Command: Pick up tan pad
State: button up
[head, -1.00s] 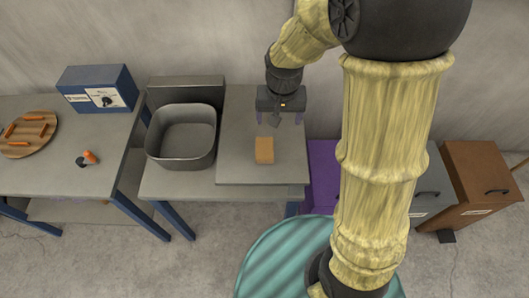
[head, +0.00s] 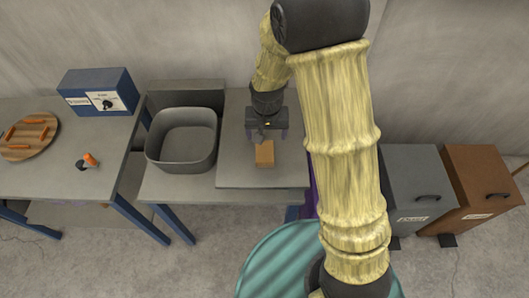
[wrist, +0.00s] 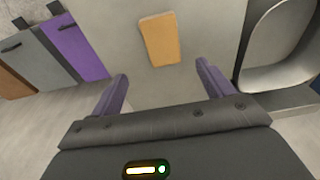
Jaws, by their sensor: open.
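The tan pad (head: 265,155) lies on the grey board (head: 232,172) on the right part of the middle table. It is a small upright-lying block, and it also shows in the wrist view (wrist: 161,40), ahead of my fingers and roughly centred between them. My gripper (head: 266,138) is just behind and above the pad in the head view. Its purple fingers (wrist: 163,86) are spread apart with nothing between them. The exact height of the fingers above the pad cannot be told.
A grey basin (head: 182,140) stands left of the board. The left table holds a blue box (head: 95,92), a round wooden board (head: 28,150) with orange sticks, and a small orange-and-black object (head: 88,160). Grey (head: 415,185) and brown bins (head: 482,185) stand to the right.

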send_over(264, 151)
jog(key=f, duration=0.5)
jog(key=shift+d, duration=0.35)
jog(key=f, duration=0.1)
jog(key=f+p, duration=0.1)
jog(key=f, duration=0.2)
jog(key=shift+s+a, duration=0.15)
jog(key=shift+a, duration=0.15)
jog(key=shift+f, duration=0.6)
jog(key=c, duration=1.1)
jog(key=shift+o, duration=0.2)
jog(key=shift+r, duration=0.1)
